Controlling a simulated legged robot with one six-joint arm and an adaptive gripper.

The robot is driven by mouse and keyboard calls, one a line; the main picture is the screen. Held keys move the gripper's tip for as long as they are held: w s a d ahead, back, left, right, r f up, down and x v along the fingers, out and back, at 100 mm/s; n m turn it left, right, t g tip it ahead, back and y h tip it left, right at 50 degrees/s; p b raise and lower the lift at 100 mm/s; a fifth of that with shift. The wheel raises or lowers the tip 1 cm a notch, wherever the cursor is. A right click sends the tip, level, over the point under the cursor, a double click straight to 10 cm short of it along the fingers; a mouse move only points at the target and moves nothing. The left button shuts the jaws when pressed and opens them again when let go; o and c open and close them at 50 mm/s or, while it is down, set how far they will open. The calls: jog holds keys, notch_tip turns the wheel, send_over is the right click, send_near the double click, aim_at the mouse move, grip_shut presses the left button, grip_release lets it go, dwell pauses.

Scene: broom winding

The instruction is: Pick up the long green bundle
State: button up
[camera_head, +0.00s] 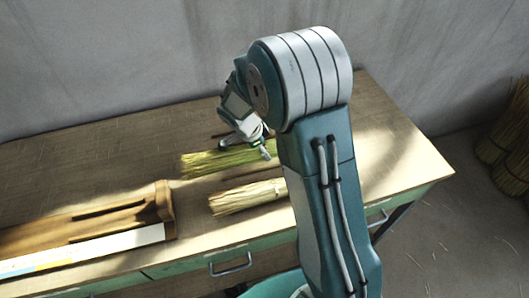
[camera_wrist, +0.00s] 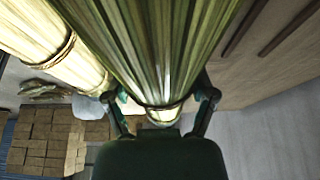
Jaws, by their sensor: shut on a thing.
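The long green bundle (camera_head: 222,161) lies along the wooden table in the head view, its loose ends to the left. My gripper (camera_head: 262,146) is at its right end, partly hidden by my own arm. In the wrist view the green bundle (camera_wrist: 160,65) fills the upper middle, tied near its end. My gripper (camera_wrist: 160,108) has a finger on each side of it and is shut on it. I cannot tell whether the bundle is clear of the table.
A shorter yellow bundle (camera_head: 245,196) lies just in front; its right end is behind my arm. A wooden tray (camera_head: 165,210) is at the left. Dark sticks (camera_wrist: 275,35) lie on the table (camera_head: 400,160). More bundles (camera_head: 510,145) stand at the far right.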

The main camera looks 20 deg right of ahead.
jog(key=s+a+r, duration=0.7)
jog(key=s+r, duration=0.2)
jog(key=s, duration=0.2)
jog(key=shift+a, duration=0.1)
